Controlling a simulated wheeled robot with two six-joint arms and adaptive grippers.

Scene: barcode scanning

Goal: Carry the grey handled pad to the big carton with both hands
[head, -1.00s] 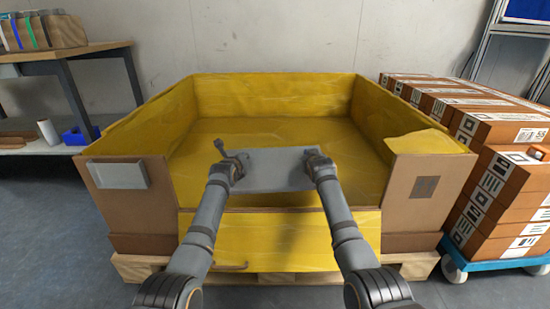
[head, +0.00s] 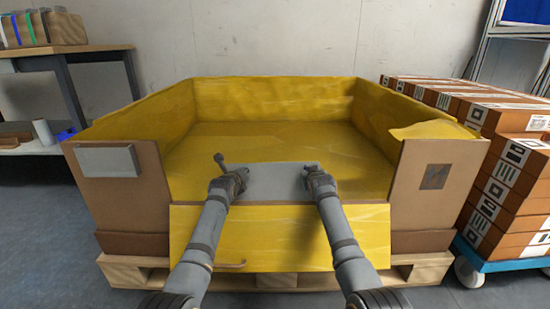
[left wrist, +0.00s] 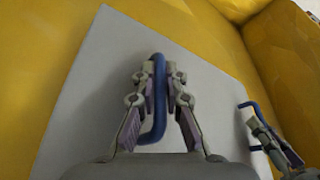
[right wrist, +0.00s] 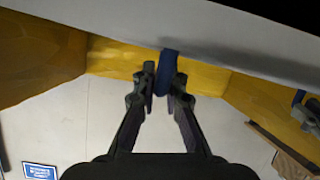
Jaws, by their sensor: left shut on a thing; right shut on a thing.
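The grey pad (head: 278,182) is held between my two grippers at the open front of the big carton (head: 436,205), over its yellow-lined inside. My left gripper (head: 232,181) is shut on a blue handle (left wrist: 158,113) of the pad, with the grey face (left wrist: 100,80) behind it in the left wrist view. My right gripper (head: 314,175) is shut on the other blue handle (right wrist: 168,70); the pad's edge (right wrist: 130,25) spans the top of the right wrist view. The grippers hide the handles in the head view.
The carton's yellow front flap (head: 280,237) hangs down over a wooden pallet (head: 420,272). A grey plate (head: 107,160) is on the carton's left front panel. Stacked brown boxes (head: 510,205) stand on a blue cart at right. A shelf table (head: 65,50) stands at left.

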